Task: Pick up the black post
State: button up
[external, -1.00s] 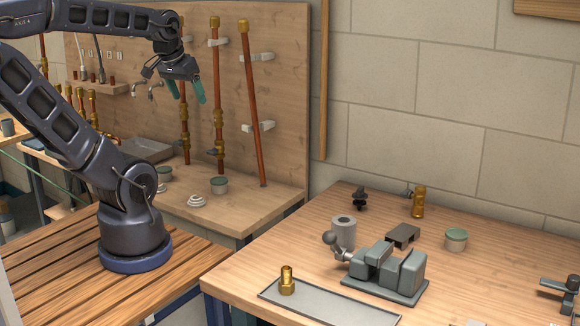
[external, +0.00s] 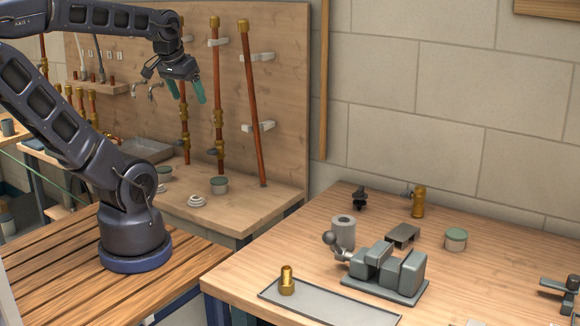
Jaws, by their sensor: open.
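A small black upright piece (external: 359,198), the likeliest black post, stands near the back left edge of the right-hand wooden table. It has a wider part near its top, and its fine shape is too small to tell. My gripper (external: 188,97) is high at the upper left, in front of the wooden pipe board. Its two teal fingers point down and are spread apart with nothing between them. It is far from the black piece, well to its left and above the table.
The right-hand table (external: 500,270) bears a grey vise (external: 390,270), a grey cylinder (external: 343,232), a dark block (external: 402,236), a brass fitting (external: 418,202), a round tin (external: 456,239) and a tray (external: 335,305) with another brass fitting (external: 287,281). Copper pipes (external: 217,100) stand against the board.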

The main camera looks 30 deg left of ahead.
jog(key=c, duration=0.4)
jog(key=shift+o, duration=0.2)
jog(key=shift+w, duration=0.1)
jog(key=w+d+f+m, duration=0.2)
jog(key=w+d+m, duration=0.35)
jog(key=w, duration=0.55)
jog(key=m+g+h, duration=0.4)
jog(key=m+h, duration=0.1)
jog(key=m, duration=0.6)
send_near(362, 197)
jog(key=w, duration=0.1)
jog(key=shift+a+x, duration=0.2)
jog(key=shift+x, duration=2.55)
jog(key=shift+a+x, duration=0.2)
jog(key=shift+x, duration=2.55)
